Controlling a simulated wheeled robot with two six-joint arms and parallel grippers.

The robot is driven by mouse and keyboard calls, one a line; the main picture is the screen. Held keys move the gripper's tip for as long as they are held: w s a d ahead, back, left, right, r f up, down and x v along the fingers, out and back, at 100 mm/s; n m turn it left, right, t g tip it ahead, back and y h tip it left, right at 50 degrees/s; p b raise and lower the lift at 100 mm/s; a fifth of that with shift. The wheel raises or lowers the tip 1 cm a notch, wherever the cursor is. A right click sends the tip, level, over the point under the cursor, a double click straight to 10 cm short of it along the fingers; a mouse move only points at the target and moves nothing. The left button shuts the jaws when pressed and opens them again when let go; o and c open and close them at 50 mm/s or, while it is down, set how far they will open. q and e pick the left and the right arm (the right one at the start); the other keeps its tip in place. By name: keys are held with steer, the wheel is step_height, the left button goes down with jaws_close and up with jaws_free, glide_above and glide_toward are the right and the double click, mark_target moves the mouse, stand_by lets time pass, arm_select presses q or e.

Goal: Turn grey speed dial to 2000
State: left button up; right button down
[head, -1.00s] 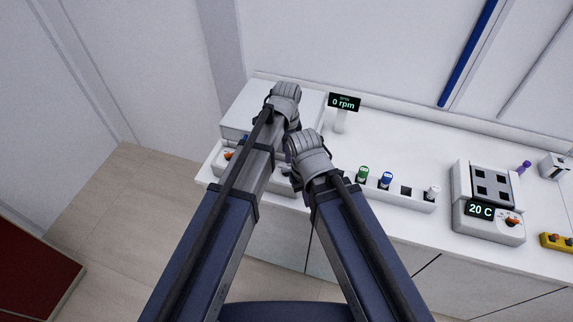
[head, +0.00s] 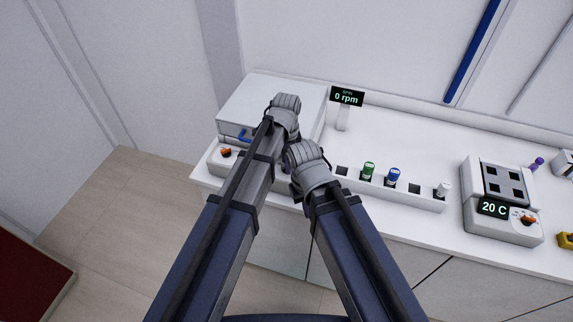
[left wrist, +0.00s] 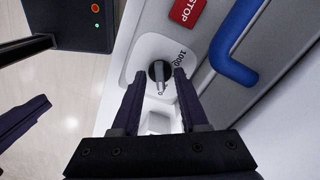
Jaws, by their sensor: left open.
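The grey speed dial (left wrist: 160,70) sits on the white front panel of a lab machine, seen in the left wrist view. Its pointer is toward the 0 end of the printed scale, and a 1000 mark shows beside it. My left gripper (left wrist: 159,77) is open, with one fingertip on each side of the dial; I cannot tell whether they touch it. The rpm display (head: 346,97) reads 0 rpm in the head view. There my arms hide the dial.
A red STOP button (left wrist: 187,11) and a blue handle (left wrist: 236,43) are close to the dial. An orange knob (head: 226,152) is at the machine's left. A rack (head: 415,197) with coloured-cap tubes and a block showing 20 C (head: 492,207) stand to the right.

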arm_select(q)
steer(key=shift+c, duration=0.3)
jaws_close()
stand_by(0.5)
steer(key=n, duration=0.5)
steer(key=shift+n, duration=0.4)
steer(key=n, duration=0.5)
steer(key=shift+n, duration=0.6)
